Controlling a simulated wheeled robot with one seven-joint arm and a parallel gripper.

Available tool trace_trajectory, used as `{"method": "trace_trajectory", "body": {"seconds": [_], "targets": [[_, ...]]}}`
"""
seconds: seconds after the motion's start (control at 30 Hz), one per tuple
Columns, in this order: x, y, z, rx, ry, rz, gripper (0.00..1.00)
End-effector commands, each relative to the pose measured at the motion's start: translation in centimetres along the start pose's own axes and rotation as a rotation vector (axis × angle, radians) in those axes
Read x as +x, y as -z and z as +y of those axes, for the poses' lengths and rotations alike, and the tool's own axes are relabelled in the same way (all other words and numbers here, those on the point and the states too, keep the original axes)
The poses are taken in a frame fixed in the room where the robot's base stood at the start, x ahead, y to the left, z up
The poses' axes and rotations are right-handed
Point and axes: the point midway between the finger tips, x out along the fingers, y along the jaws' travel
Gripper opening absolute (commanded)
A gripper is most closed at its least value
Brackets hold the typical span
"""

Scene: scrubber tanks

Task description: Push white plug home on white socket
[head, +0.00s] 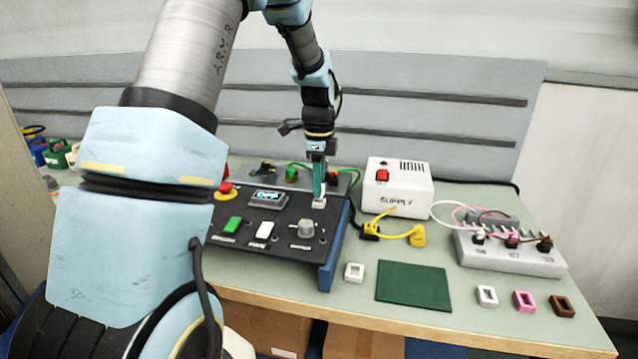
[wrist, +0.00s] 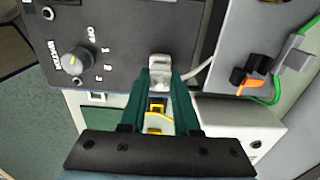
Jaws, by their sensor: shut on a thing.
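My gripper (head: 318,194) points down at the right edge of the sloped black control panel. In the wrist view my gripper (wrist: 159,78) is shut on a small white plug (wrist: 159,66). The plug also shows as a pale block (head: 319,203) under the fingertips in the head view. In the wrist view, the plug lies over the panel's edge, and a pale cable runs beside it to the right. No white socket shows clearly under the plug; the plug and fingers hide that spot, so I cannot tell how deep it sits.
The black panel (head: 264,222) carries a knob, buttons and a display. A white supply box (head: 398,187) stands to the right, with a yellow-cabled plug before it. A grey outlet block (head: 508,255), a green mat (head: 413,286) and several small square rings lie farther right.

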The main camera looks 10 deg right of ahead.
Motion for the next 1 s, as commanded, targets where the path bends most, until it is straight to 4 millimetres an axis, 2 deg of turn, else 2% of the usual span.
{"method": "trace_trajectory", "body": {"seconds": [0.57,0.6,0.87,1.0], "targets": [[1.8,0.0,0.0,0.000,-0.001,0.000,0.00],[1.7,0.0,0.0,0.000,0.000,0.000,0.34],[1.6,0.0,0.0,0.000,0.000,0.000,0.64],[1.6,0.0,0.0,0.000,0.000,0.000,0.65]]}}
